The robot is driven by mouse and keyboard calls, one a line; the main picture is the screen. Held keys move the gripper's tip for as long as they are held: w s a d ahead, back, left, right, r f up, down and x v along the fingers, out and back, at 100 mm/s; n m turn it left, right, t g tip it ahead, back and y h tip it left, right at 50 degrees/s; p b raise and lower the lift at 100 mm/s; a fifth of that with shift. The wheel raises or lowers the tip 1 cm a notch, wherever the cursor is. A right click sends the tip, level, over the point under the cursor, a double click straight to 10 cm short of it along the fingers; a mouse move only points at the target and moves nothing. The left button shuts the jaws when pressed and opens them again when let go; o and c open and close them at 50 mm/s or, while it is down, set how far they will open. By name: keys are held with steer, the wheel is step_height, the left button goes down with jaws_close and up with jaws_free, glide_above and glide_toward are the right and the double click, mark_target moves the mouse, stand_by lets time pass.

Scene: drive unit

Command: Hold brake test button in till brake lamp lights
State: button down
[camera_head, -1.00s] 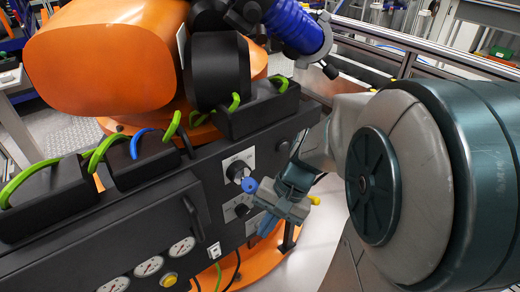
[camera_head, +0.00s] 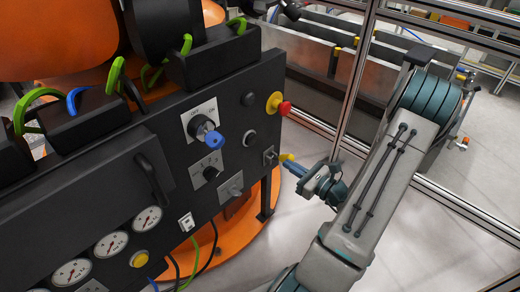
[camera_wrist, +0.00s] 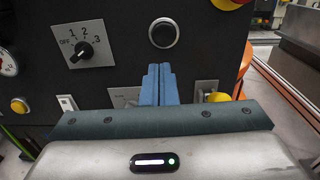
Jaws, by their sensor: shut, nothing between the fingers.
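The dark control panel (camera_head: 228,110) carries several controls, and I cannot read a brake label on any of them. A round black button with a metal ring (camera_head: 249,138) also shows in the wrist view (camera_wrist: 163,33), just beyond my fingertips. A smaller dark round fitting (camera_head: 249,99) sits above it; whether it is a lamp I cannot tell, and it looks unlit. A yellow button (camera_head: 139,259) is at the lower left. My gripper (camera_head: 286,164) has its blue fingers together and empty (camera_wrist: 159,68), pointing at the panel's right part. Contact with the panel is not clear.
Above is a red emergency stop (camera_head: 284,108). Metal fence posts (camera_head: 357,75) stand behind; floor at right is open.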

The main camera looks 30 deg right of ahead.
mark_target(254, 140)
steer(key=shift+d+f, duration=0.15)
steer(key=shift+d, duration=0.1)
steer(key=x, duration=1.4)
steer(key=shift+b, duration=0.4)
steer(key=shift+w+d, duration=0.1)
steer(key=shift+d, duration=0.05)
